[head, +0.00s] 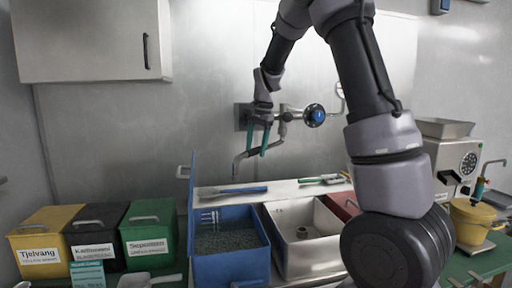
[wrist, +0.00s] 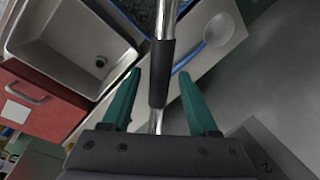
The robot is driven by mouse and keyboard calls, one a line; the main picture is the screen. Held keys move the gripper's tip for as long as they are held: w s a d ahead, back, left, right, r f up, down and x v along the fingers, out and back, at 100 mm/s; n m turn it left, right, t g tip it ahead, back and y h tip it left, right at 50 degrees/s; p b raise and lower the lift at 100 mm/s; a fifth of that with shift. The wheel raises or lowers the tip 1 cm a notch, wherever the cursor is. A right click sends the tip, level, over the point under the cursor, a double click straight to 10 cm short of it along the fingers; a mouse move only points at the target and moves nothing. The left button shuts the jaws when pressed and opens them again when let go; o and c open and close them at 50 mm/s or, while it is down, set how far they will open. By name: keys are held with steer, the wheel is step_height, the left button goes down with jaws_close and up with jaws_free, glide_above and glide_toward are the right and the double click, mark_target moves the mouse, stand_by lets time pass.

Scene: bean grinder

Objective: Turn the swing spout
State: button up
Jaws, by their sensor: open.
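The swing spout (head: 255,152) is a metal tube with a black sleeve, hanging from the wall tap and bending down to the left. In the wrist view the spout's black sleeve (wrist: 161,75) lies between the two green fingers, with gaps on both sides. My gripper (head: 259,150) is at the spout in the head view, and it is open around the sleeve in the wrist view (wrist: 160,88). The tap body (head: 292,113) with a blue knob (head: 315,115) is on the wall just to the right of my gripper.
Below are a blue bin (head: 230,262) with dark contents and a pale sink (head: 302,262) with a drain. A blue-handled utensil (head: 240,190) lies on the ledge behind. Yellow (head: 38,250), black and green boxes stand left. A grinder-like machine (head: 455,160) stands right.

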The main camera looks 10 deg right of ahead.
steer(key=shift+c, duration=0.3)
jaws_close()
stand_by(1.1)
